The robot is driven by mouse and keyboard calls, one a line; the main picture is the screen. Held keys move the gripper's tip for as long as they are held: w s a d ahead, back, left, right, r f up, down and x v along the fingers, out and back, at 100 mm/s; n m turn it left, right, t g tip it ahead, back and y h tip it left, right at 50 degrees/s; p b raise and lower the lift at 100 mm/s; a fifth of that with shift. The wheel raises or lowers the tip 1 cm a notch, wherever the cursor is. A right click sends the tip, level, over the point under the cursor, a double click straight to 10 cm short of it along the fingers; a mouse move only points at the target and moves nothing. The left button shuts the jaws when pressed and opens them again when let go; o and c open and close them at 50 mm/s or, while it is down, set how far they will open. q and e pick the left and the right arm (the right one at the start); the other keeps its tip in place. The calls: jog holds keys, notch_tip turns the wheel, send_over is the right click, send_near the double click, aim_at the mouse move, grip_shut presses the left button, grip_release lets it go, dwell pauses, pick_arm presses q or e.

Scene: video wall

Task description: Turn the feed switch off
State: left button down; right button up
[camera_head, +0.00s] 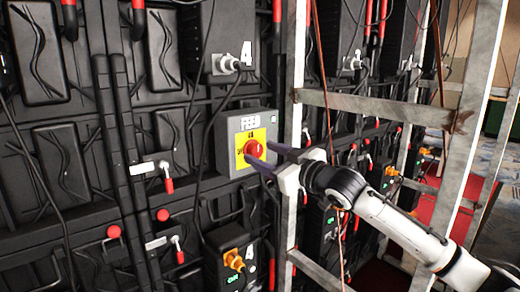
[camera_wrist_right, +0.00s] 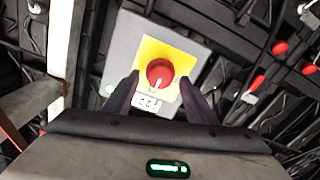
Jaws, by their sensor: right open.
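The feed switch is a red rotary knob (camera_head: 253,149) on a yellow plate (camera_head: 241,157), on a grey box (camera_head: 233,122) labelled FEED. My right gripper (camera_head: 258,156) reaches in from the right, its dark fingertips close to the knob. In the right wrist view the knob (camera_wrist_right: 159,73) shows between the two spread fingers (camera_wrist_right: 160,84), with a white mark on its lower part. The fingers are open, one on each side of the knob; I cannot tell whether they touch it. My left gripper is not in view.
A grey metal frame upright (camera_head: 292,110) and crossbar (camera_head: 385,109) stand just right of the box, close to my right arm. Black panels with cables and red handles (camera_head: 169,186) surround the box. An orange connector (camera_head: 234,260) sits below.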

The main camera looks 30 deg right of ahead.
jog(key=shift+w+a, duration=0.1)
jog(key=shift+w, duration=0.95)
jog(key=c, duration=1)
jog(key=shift+c, duration=0.2)
